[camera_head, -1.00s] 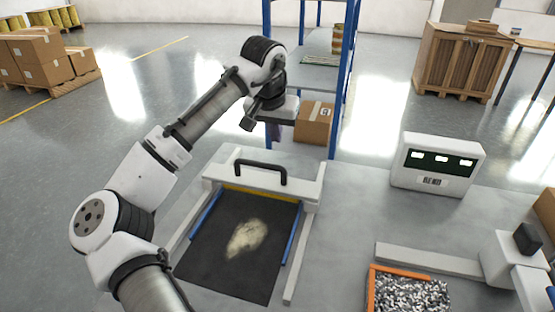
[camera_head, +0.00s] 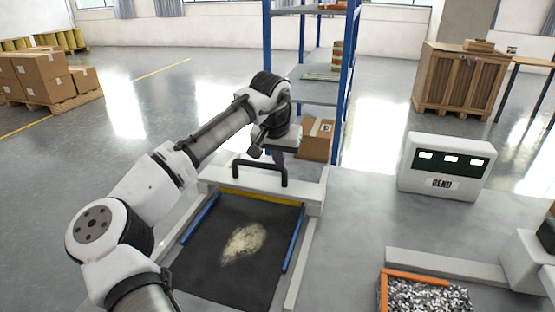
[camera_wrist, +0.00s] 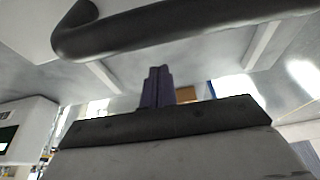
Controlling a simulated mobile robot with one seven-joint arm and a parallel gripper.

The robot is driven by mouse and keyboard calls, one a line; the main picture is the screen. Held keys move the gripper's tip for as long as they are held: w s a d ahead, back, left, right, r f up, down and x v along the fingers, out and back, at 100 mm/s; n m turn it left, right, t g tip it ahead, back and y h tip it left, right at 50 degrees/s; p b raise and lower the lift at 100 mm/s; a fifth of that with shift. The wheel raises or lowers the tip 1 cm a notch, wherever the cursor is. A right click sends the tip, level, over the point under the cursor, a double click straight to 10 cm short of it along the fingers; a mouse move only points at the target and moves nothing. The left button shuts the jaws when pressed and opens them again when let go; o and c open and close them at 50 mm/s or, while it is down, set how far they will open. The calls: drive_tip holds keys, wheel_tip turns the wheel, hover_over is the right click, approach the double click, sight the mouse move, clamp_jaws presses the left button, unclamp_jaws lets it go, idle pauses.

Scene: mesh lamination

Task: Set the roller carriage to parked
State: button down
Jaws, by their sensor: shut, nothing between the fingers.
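The roller carriage (camera_head: 240,186) is a white crossbar with a black arched handle (camera_head: 262,168). It lies across the far end of the dark mesh bed (camera_head: 205,262), which bears a pale patch (camera_head: 243,243). My gripper (camera_head: 279,158) is at the far right side of the handle, partly hidden by it and the wrist. In the wrist view the dark purple fingers (camera_wrist: 157,88) are shut together and empty. The handle (camera_wrist: 180,32) shows large across the top of that view, apart from the fingertips in the picture. Whether any part touches it I cannot tell.
Blue rails (camera_head: 293,240) flank the bed. A white display box (camera_head: 443,168) stands to the right. An orange-edged bin (camera_head: 425,292) of grey pieces is at front right. A blue-framed shelf (camera_head: 350,70) and a cardboard box (camera_head: 316,139) are behind. The table between bed and display is clear.

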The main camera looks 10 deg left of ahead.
sight(275, 168)
drive_tip(key=shift+s+f+b, duration=0.1)
drive_tip(key=shift+s+b, duration=1.15)
drive_tip(key=shift+s, duration=0.75)
